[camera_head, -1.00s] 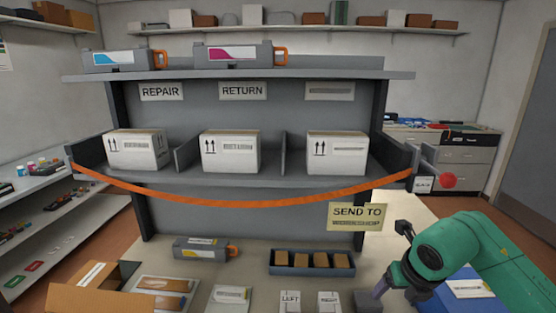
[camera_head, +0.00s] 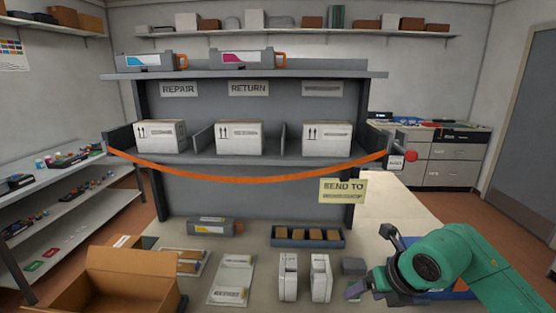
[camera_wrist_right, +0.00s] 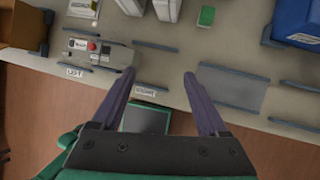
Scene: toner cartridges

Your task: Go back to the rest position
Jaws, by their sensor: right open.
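My right gripper (camera_head: 368,284) is at the lower right of the head view, over the right part of the table, with its green arm coming in from the right. In the right wrist view its two purple fingers (camera_wrist_right: 160,76) are spread apart with nothing between them. Below them lie the table's edge and a green-framed dark panel (camera_wrist_right: 146,119). My left gripper shows in neither view.
A shelf unit holds several white boxes (camera_head: 240,138) behind an orange strap (camera_head: 250,180). On the table (camera_head: 395,205) are an open cardboard box (camera_head: 120,285), a toner cartridge (camera_head: 215,227), a blue tray (camera_head: 283,243) and two white upright units (camera_head: 288,277). A blue bin (camera_wrist_right: 297,22) stands right.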

